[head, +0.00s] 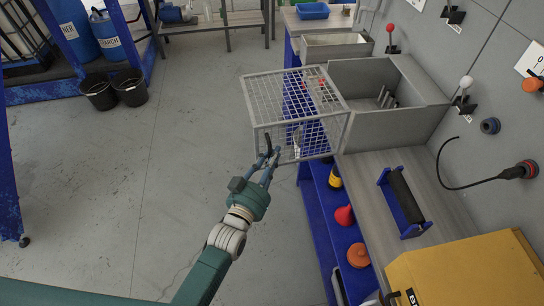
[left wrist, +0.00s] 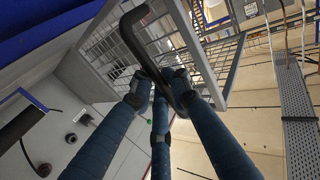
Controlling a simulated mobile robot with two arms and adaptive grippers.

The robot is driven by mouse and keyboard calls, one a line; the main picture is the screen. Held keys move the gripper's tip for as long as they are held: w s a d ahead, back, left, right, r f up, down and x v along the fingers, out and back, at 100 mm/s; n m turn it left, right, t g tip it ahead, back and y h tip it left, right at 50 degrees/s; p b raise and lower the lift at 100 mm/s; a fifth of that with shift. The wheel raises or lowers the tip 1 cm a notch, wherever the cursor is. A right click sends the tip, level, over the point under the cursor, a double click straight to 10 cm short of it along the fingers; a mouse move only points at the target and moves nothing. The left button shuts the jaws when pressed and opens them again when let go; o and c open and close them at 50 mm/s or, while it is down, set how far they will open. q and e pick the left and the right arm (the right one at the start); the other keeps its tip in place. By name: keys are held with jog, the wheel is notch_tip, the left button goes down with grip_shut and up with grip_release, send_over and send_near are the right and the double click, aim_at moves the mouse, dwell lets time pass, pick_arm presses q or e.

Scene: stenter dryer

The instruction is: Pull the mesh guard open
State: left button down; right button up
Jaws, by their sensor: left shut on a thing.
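The mesh guard (head: 290,92) is a light grey wire cage with a top and a front panel. It stands out to the left of a grey open box (head: 400,130) on the bench, over the bench's blue frame. A dark handle (head: 267,141) is on its front face. My left gripper (head: 269,156) is shut on this handle. In the left wrist view, my left gripper's fingers (left wrist: 160,84) close around the black bar handle (left wrist: 143,45), with the mesh guard (left wrist: 206,47) behind it. My right gripper is not in view.
The bench (head: 385,165) carries a blue stand with a dark roller (head: 404,203) and a yellow box (head: 470,275). Levers with red (head: 391,28) and white (head: 466,82) knobs are on the grey wall. The floor left of the guard is clear as far as two black buckets (head: 114,90).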

pick_arm(q)
jog(key=shift+a, duration=0.1)
jog(key=c, duration=1.8)
grip_release()
jog(key=shift+o, duration=0.3)
jog(key=shift+s+a, duration=0.1)
jog(key=shift+s+f, duration=0.1)
jog(key=shift+s, duration=0.2)
jog(key=v, duration=1.1)
jog(key=shift+s+a, duration=0.15)
jog(key=shift+s, duration=0.05)
